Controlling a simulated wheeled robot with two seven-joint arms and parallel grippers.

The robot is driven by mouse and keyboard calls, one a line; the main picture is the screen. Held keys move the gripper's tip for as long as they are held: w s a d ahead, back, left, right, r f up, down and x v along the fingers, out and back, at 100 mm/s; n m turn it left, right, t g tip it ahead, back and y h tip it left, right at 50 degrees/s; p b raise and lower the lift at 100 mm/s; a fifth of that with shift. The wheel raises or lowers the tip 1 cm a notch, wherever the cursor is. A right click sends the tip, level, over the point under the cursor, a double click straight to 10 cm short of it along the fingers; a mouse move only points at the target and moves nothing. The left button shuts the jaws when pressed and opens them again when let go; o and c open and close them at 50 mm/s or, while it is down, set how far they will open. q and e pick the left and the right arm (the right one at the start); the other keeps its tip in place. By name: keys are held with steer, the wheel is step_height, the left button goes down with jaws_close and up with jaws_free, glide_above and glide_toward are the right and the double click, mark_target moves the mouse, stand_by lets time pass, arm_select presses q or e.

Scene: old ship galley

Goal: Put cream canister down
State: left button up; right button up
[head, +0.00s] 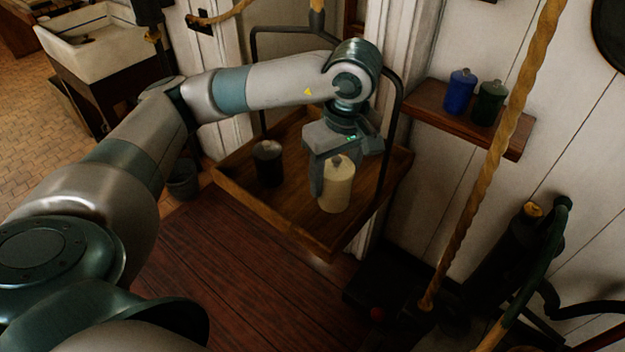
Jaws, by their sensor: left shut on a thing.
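The cream canister (337,188) is upright at the right part of a hanging wooden tray (300,233). My left gripper (324,172) reaches down over the tray and is shut on the canister, at its back left side. The canister's base is at or just above the tray floor; I cannot tell if it touches. My right gripper is not in view.
A black canister (268,164) stands in the tray's left part. A blue canister (460,92) and a green canister (489,103) stand on a wall shelf (434,113) at right. A dark metal frame rises around the tray. A thick rope (497,150) hangs in front, right.

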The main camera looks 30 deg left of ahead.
arm_select(q)
steer(key=w+a+f+p, duration=0.1)
steer(key=w+a+f, duration=0.1)
steer(key=a+f, duration=0.2)
steer(key=shift+a+p, duration=0.3)
steer(key=shift+a, duration=0.85)
step_height(320, 180, down, 3)
steer(key=shift+s+r+p, duration=0.1)
steer(key=shift+p, duration=0.9)
steer(key=shift+f, duration=0.55)
